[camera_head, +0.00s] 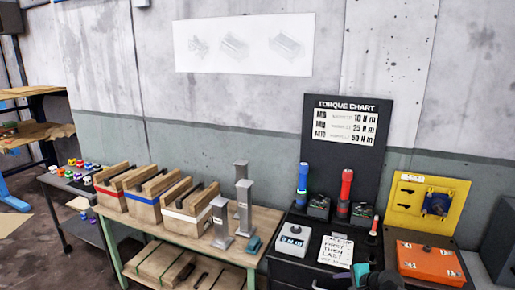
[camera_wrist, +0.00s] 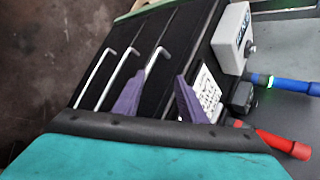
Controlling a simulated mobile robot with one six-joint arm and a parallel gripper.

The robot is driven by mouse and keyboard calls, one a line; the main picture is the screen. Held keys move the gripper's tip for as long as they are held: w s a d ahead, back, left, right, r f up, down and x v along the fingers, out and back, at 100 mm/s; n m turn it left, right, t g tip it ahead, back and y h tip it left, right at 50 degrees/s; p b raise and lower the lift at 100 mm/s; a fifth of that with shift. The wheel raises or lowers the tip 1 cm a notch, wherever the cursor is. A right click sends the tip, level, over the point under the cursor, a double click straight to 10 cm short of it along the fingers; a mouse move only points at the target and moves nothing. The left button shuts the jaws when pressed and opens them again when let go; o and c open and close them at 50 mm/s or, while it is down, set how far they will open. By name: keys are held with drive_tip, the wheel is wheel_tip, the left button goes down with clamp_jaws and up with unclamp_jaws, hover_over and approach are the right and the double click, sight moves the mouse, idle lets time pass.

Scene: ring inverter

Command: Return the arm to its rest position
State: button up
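My gripper (camera_wrist: 155,98) shows in the wrist view with two purple fingers set apart. It is open, and nothing appears to be held between them. Beyond the fingers is a black surface with several bent silver hex keys (camera_wrist: 110,75) lying on it. Part of my teal and dark arm shows at the bottom of the head view, in front of the black tool cart (camera_head: 285,268). The fingers cannot be made out there.
The cart carries a display box (camera_head: 292,243), a white note (camera_head: 336,250), a blue tool (camera_head: 302,180) and a red tool (camera_head: 346,187). An orange box (camera_head: 428,262) stands right. The wooden bench (camera_head: 262,222) at left holds wooden blocks and grey metal posts (camera_head: 243,205).

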drive_tip(key=s+a+f+n+g+h, duration=0.4)
drive_tip(key=s+a+f+n+g, duration=0.3)
drive_tip(key=s+a+f+n, duration=0.65)
drive_tip(key=s+f+n+g+b, duration=0.2)
drive_tip(key=s+f+g+b, duration=0.4)
drive_tip(key=s+f, duration=2)
drive_tip(key=shift+s+f+b, duration=0.35)
drive_tip(key=shift+b, duration=1.65)
drive_tip(key=shift+a+n, duration=0.1)
drive_tip(key=shift+n, duration=0.15)
drive_tip(key=shift+c, duration=0.9)
